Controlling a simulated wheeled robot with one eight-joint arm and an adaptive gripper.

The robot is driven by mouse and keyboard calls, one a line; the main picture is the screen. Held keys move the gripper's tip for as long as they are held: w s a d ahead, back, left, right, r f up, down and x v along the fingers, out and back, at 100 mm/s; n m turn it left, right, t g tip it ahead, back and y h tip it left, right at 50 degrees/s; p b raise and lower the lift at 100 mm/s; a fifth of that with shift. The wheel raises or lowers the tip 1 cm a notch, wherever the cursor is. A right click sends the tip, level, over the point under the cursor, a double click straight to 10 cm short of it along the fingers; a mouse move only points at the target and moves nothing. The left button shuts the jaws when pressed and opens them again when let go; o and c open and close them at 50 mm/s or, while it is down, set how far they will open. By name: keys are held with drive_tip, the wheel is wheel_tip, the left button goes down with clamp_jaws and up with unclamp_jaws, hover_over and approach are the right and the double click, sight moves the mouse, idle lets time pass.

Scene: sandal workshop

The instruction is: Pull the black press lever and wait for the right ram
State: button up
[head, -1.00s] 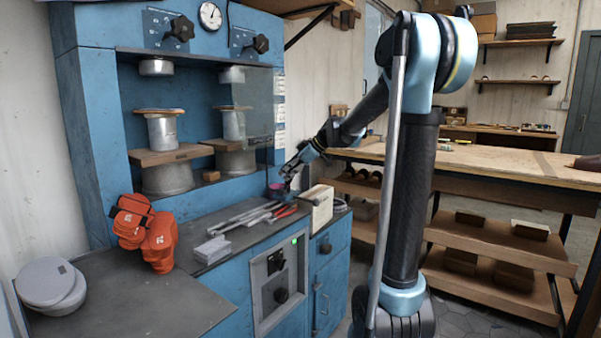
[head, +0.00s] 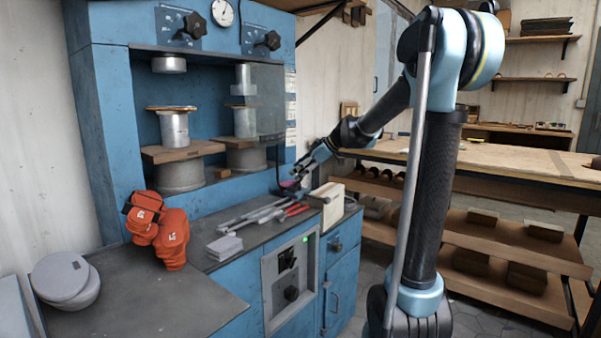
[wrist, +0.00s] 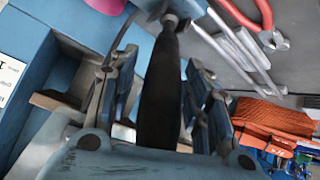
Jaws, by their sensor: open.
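The black press lever (wrist: 158,95) runs between the two fingers of my gripper (wrist: 163,85) in the wrist view. The fingers are open, with gaps on both sides of the lever. In the head view my gripper (head: 292,184) is at the right end of the press bench, and the lever is hard to make out there. The right ram (head: 245,78) hangs low, its bottom close above the round plate (head: 243,106) on the right stack; whether they touch is unclear. The left ram (head: 169,65) is high, well above its stack.
Red pliers and metal tools (head: 265,214), a pale box (head: 327,200), grey blocks (head: 225,247) and orange gloves (head: 160,232) lie on the bench (head: 165,295). A pink item (wrist: 106,4) is near the lever. A wooden worktable (head: 480,160) stands to the right.

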drive_tip(key=v, duration=1.2)
drive_tip(key=shift+w, duration=0.2)
drive_tip(key=s+d+f+m+h, duration=0.3)
drive_tip(key=s+d+f+m, duration=0.2)
drive_tip(key=s+f, duration=0.4)
drive_tip(key=s+d+f+m+g+h, duration=0.1)
drive_tip(key=s+d+f+m+h, duration=0.2)
drive_tip(key=s+f, duration=0.7)
drive_tip(key=s+d+f+m+h, duration=0.3)
drive_tip(key=s+d+f+m, duration=0.5)
drive_tip(key=s, duration=0.6)
wheel_tip(320, 180, down, 2)
drive_tip(key=shift+s+f+m+g, duration=0.2)
drive_tip(key=shift+s+m+g, duration=0.1)
drive_tip(key=shift+g, duration=0.1)
drive_tip(key=shift+d, duration=0.1)
